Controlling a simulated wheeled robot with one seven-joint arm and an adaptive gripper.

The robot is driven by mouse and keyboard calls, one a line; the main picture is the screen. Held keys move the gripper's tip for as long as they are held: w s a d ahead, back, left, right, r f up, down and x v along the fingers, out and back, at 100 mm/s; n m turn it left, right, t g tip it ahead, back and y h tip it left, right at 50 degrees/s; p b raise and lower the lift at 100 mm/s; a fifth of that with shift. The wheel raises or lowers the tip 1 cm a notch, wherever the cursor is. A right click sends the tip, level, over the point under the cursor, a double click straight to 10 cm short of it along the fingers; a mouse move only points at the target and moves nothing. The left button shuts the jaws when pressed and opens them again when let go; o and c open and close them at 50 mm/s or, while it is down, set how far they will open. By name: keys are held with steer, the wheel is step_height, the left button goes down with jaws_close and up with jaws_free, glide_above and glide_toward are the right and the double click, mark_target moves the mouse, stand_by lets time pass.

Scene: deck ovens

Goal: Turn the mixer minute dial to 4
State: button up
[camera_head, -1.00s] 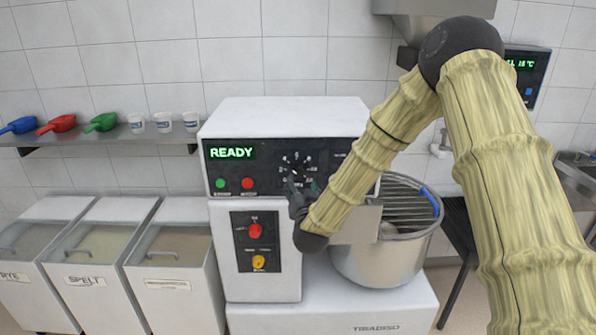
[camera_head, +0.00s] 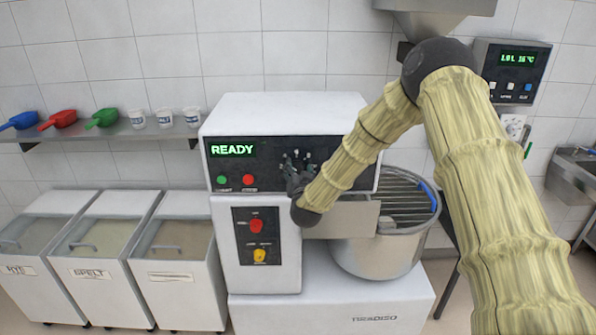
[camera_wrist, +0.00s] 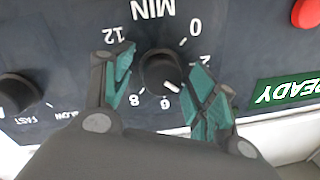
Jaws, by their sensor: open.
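The mixer minute dial (camera_wrist: 160,70) is a round black knob under the word MIN on the dark panel; the wrist view shows it upside down. Its white mark points down and right there, between the 6 and the spot that my right-hand finger covers past the 2. The 0, 2, 6, 8 and 12 show; the 4 is hidden. My gripper (camera_wrist: 164,78) is open, with one teal-padded finger on each side of the dial. Whether the pads touch it I cannot tell.
Green (camera_head: 222,180) and red (camera_head: 248,180) buttons sit left of the dial, under a READY display (camera_head: 232,150). Another knob (camera_wrist: 18,92) marked SLOW and FAST is beside it.

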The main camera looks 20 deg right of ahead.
steer(key=c, duration=1)
steer(key=shift+r, duration=0.1)
steer(key=shift+b, duration=0.95)
steer(key=shift+m, duration=0.3)
steer(key=o, duration=0.9)
steer(key=shift+c, duration=0.2)
steer(key=shift+o, duration=0.7)
steer(key=s+a, duration=0.2)
steer(key=s, duration=0.9)
steer(key=shift+s+a, duration=0.15)
steer(key=shift+s, duration=0.2)
